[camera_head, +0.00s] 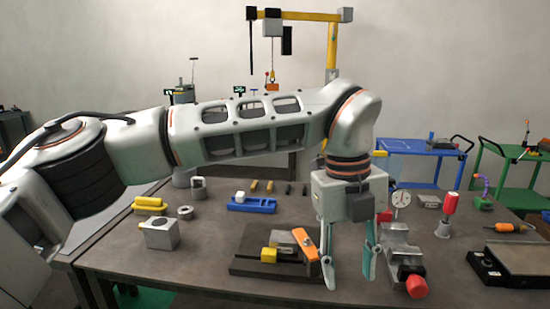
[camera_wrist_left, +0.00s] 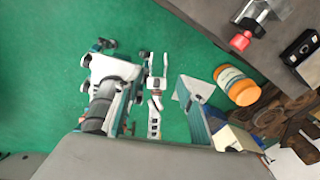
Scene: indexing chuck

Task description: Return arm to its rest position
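My left arm reaches in from the left over the table (camera_head: 200,270), with its wrist bent down. My left gripper (camera_head: 349,276) points down above the table's front part, its two teal-tipped fingers apart with nothing seen between them. In the left wrist view a teal finger (camera_wrist_left: 194,112) also shows. My right gripper cannot be made out.
A dial gauge (camera_head: 401,199) and a red-handled tool (camera_head: 447,212) stand to the right. A blue tray (camera_head: 252,205), a grey block (camera_head: 159,233) and a yellow piece (camera_head: 150,204) lie left. A yellow gantry (camera_head: 333,45) rises behind. Blue (camera_head: 420,147) and green (camera_head: 520,155) carts stand beyond.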

